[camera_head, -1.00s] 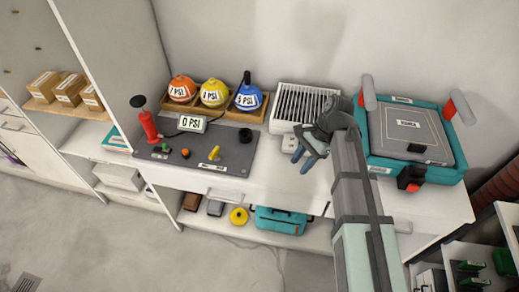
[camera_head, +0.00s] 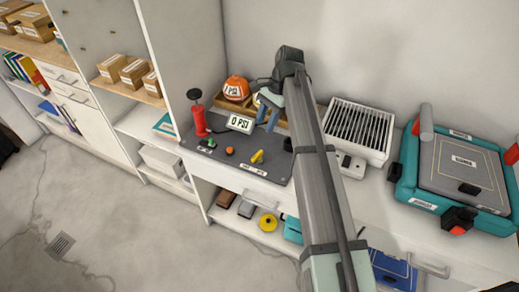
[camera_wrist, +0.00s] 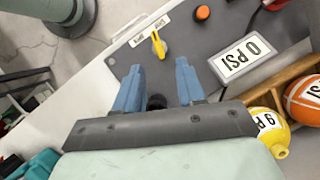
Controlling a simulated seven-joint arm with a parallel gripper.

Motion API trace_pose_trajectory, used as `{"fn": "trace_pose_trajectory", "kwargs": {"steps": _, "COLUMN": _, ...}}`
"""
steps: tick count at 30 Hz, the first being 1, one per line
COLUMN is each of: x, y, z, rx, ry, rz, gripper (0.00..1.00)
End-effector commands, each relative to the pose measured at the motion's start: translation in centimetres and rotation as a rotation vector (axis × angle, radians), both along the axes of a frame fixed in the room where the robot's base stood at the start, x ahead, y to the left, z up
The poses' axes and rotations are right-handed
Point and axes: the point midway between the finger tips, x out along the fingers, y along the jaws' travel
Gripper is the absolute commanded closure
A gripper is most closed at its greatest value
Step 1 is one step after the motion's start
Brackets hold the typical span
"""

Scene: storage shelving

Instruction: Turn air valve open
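The yellow air valve handle (camera_head: 257,157) stands on the dark grey panel (camera_head: 222,165), near its front edge, above a white label. In the wrist view the yellow valve (camera_wrist: 158,45) is ahead of my fingertips and apart from them. My gripper (camera_wrist: 160,80) has two blue fingers spread apart with nothing between them. In the head view my gripper (camera_head: 268,112) hangs over the back right of the panel, behind the valve. A black round fitting (camera_wrist: 156,102) shows partly between the fingers, below them. The display (camera_head: 240,123) reads 0 PSI.
A red hand pump (camera_head: 198,118) stands at the panel's left. An orange ball (camera_head: 236,88) and a yellow ball (camera_wrist: 268,128) sit in a wooden rack behind. A white vented box (camera_head: 358,132) and a teal machine (camera_head: 456,175) stand to the right.

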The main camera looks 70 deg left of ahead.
Motion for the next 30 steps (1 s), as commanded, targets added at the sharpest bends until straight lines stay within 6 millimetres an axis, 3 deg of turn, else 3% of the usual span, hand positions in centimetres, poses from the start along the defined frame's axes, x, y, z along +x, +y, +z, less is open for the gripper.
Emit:
{"fn": "trace_pose_trajectory", "kwargs": {"steps": 1, "x": 0.8, "y": 1.6, "z": 0.4, "rx": -0.005, "ry": -0.006, "rz": 0.015, "gripper": 0.61}}
{"fn": "trace_pose_trajectory", "kwargs": {"steps": 5, "x": 1.7, "y": 2.8, "z": 0.8, "rx": -0.027, "ry": -0.015, "rz": 0.067, "gripper": 0.61}}
{"fn": "trace_pose_trajectory", "kwargs": {"steps": 14, "x": 1.7, "y": 1.5, "z": 0.3, "rx": -0.040, "ry": -0.005, "rz": 0.174, "gripper": 0.61}}
{"fn": "trace_pose_trajectory", "kwargs": {"steps": 30, "x": -1.2, "y": -0.2, "z": -7.7, "rx": -0.041, "ry": -0.006, "rz": 0.173, "gripper": 0.61}}
